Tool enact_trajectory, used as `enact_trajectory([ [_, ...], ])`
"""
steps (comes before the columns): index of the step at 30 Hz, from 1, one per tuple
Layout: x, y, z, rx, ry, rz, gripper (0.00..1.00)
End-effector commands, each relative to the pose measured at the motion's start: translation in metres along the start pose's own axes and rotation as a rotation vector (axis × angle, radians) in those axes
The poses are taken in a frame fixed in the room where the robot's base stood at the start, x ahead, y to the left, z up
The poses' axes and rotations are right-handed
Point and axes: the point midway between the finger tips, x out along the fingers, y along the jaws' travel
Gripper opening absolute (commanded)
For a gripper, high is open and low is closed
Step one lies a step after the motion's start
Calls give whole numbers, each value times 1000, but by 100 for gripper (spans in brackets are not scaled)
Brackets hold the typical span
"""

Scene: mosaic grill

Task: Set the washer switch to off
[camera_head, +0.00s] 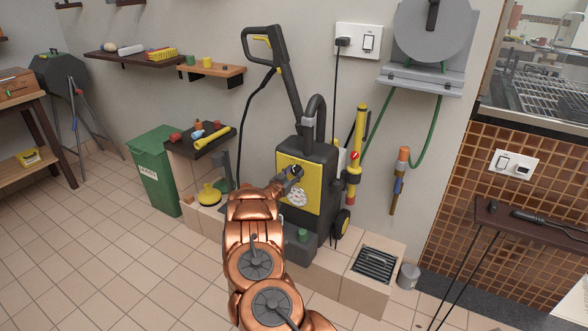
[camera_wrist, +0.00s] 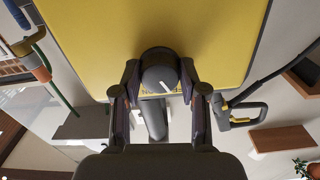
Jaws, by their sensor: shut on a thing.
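The washer (camera_head: 322,165) is a dark grey and yellow pressure washer standing on a tiled ledge against the wall. Its switch is a round dark knob with a white pointer line (camera_wrist: 160,78) on the yellow front panel (camera_wrist: 90,40), in the wrist view. The pointer is tilted; the lettering below the knob is mostly covered. My gripper (camera_wrist: 160,88) has its two fingers on either side of the knob, shut on it. In the head view my gripper (camera_head: 293,175) reaches the yellow panel, and hides most of the switch.
A green bin (camera_head: 155,172) and a dark shelf (camera_head: 200,143) with small items stand left of the washer. A wall socket (camera_head: 358,42) with a plugged cable is above. A drain grate (camera_head: 375,264) and a grey bucket (camera_head: 408,276) are at right. The tiled floor at left is clear.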

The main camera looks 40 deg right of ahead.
Motion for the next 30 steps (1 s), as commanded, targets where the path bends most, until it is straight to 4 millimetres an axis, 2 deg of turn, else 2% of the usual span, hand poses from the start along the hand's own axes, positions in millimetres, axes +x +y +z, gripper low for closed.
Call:
enact_trajectory([
  [9, 0, 0, 0, -98, 1, -1, 8],
  [23, 0, 0, 0, -111, 1, -1, 8],
  [24, 0, 0, 0, -111, 0, -1, 44],
  [30, 0, 0, 0, -110, 1, -1, 65],
])
